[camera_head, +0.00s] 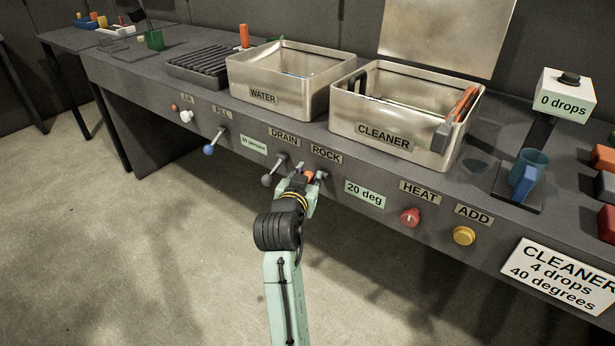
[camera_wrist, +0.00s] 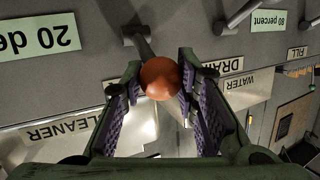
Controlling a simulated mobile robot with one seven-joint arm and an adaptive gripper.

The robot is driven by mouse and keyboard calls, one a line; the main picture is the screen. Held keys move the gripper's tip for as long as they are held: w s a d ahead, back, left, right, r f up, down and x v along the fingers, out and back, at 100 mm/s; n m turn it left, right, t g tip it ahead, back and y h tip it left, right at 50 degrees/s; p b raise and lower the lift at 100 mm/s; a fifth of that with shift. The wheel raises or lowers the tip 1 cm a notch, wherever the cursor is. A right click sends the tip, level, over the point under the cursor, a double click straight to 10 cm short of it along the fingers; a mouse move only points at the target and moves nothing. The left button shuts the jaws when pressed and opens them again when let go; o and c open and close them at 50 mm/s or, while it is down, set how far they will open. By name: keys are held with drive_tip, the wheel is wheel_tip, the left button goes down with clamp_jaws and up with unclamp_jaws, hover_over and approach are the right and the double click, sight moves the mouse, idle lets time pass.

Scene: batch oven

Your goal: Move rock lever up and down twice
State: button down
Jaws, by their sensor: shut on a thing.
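The rock lever (camera_wrist: 160,78) has an orange-brown ball knob on a short grey stem. In the wrist view the knob sits between the two purple-padded fingers of my gripper (camera_wrist: 160,64). My gripper is shut on it. In the head view my gripper (camera_head: 306,174) is at the front panel, just below the ROCK label (camera_head: 326,154). There the fingers hide most of the lever, and only a little orange shows. The wrist view is upside down, and the stem runs from the panel to the knob.
The grey-knobbed DRAIN lever (camera_head: 274,172) is close on the left. The blue-knobbed FILL lever (camera_head: 214,142) is further left. A "20 deg" display (camera_head: 365,194), red HEAT button (camera_head: 410,217) and yellow ADD button (camera_head: 464,236) are to the right. The CLEANER basin (camera_head: 345,123) stands above.

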drive_tip(key=shift+r, duration=0.15)
drive_tip(key=c, duration=1.2)
unclamp_jaws()
drive_tip(key=shift+f, duration=0.2)
drive_tip(key=v, duration=1.2)
